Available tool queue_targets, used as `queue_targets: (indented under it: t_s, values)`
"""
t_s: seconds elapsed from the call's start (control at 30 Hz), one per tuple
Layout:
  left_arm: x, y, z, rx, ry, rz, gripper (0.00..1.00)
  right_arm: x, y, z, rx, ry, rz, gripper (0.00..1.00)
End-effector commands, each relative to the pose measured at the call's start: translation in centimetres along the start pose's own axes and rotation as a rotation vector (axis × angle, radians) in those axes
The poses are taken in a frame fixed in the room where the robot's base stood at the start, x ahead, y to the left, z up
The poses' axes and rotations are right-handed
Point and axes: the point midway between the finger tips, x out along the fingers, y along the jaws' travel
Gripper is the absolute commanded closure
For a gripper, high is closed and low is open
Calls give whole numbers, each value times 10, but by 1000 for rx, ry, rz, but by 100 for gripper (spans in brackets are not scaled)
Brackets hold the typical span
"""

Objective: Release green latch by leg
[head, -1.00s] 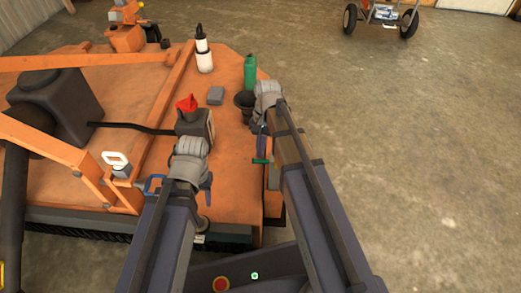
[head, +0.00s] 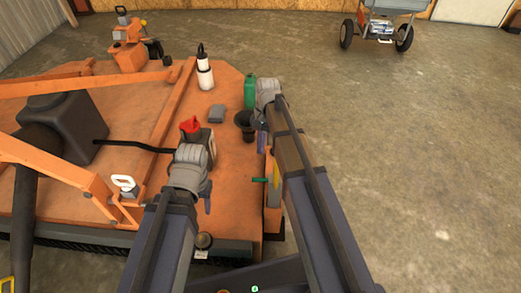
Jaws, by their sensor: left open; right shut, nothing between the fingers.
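The green latch (head: 259,179) is a small bar sticking out left of an upright orange leg (head: 272,212) at the right edge of the orange deck (head: 232,215). My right arm passes just right of the leg and partly covers it. My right gripper (head: 261,143) is shut and empty, above the latch in the picture; its fingers are mostly hidden by the wrist. My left gripper (head: 207,195) is open and empty over the deck, left of the latch and apart from it. One of its blue fingers shows beside the grey wrist.

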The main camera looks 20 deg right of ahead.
Motion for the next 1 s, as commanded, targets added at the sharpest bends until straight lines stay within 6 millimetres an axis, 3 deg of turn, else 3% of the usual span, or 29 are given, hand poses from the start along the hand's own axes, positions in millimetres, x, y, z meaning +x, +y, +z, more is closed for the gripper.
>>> queue_targets:
  t_s: [0.03,0.1,0.3,0.87,0.93,1.0]
  values:
    - [-16,-2,1,2,0,0,50,-16,-1,1,0,0,0,100]
    - [-26,-3,1,5,0,0,50,-26,-2,1,0,0,0,100]
    - [-43,-4,2,10,0,0,50,-44,-3,1,0,0,0,100]
    - [-43,-4,2,11,0,0,50,-44,-4,0,0,0,0,100]
    - [-44,-4,2,11,0,0,50,-44,-4,4,-10,2,2,100]
    - [-46,-5,2,11,0,0,50,-42,-5,20,-59,14,12,100]
